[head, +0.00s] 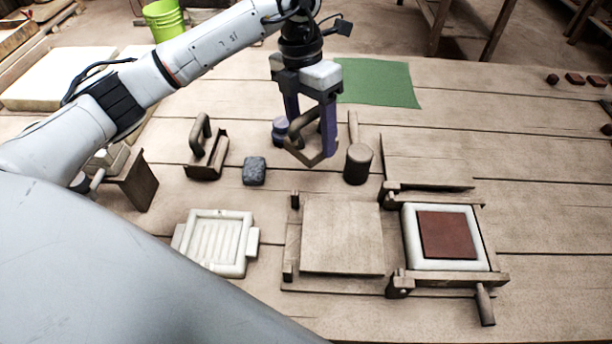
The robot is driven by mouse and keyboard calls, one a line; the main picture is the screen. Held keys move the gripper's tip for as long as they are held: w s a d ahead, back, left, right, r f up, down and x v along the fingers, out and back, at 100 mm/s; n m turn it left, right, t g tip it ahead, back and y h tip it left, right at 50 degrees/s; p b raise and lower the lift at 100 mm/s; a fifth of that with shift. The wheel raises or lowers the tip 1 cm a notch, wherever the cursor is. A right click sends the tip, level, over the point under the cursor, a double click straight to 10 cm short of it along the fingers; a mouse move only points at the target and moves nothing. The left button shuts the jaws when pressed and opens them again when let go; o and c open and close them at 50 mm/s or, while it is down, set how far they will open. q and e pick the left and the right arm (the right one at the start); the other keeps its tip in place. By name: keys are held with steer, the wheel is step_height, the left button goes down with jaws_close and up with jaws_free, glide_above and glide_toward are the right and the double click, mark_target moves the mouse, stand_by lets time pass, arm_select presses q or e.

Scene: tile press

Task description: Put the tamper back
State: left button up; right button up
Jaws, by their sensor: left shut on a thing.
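My left gripper (309,141) points down above the middle of the table. It is shut on a brown, angular, bow-like frame (323,158), which it holds apart from the other tools. The tamper (357,165), a dark wooden cylinder with an upright handle, appears to stand on the table just right of the gripper. The gripper is not touching it. The press (443,278) is at the right, with a reddish-brown tile (447,235) inside a white frame (412,240). My right gripper is out of view.
A white ribbed mold (248,240) and a wooden board (342,235) are in front. A green mat (378,82) lies behind.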

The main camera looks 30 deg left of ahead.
mark_target(304, 129)
arm_select(q)
steer(key=n, duration=0.1)
steer(key=a+n, duration=0.1)
steer(key=n, duration=0.1)
steer(key=f+n, duration=0.1)
steer(key=n, duration=0.1)
steer(key=shift+w+a+t, duration=0.15)
steer(key=shift+w+t, duration=0.2)
steer(key=shift+t, duration=0.05)
steer(key=n, duration=0.2)
steer(key=a+n, duration=0.1)
steer(key=shift+w+f+t, duration=0.25)
steer(key=shift+f+t, duration=0.05)
steer(key=shift+f, duration=0.1)
steer(key=shift+n, duration=0.4)
step_height(304, 129, down, 10)
steer(key=shift+r, duration=0.1)
steer(key=shift+f, duration=0.2)
steer(key=o, duration=1.8)
steer(key=shift+c, duration=0.2)
step_height(304, 129, up, 12)
steer(key=a, duration=0.1)
steer(key=shift+s+a, duration=0.35)
steer(key=shift+s, duration=0.1)
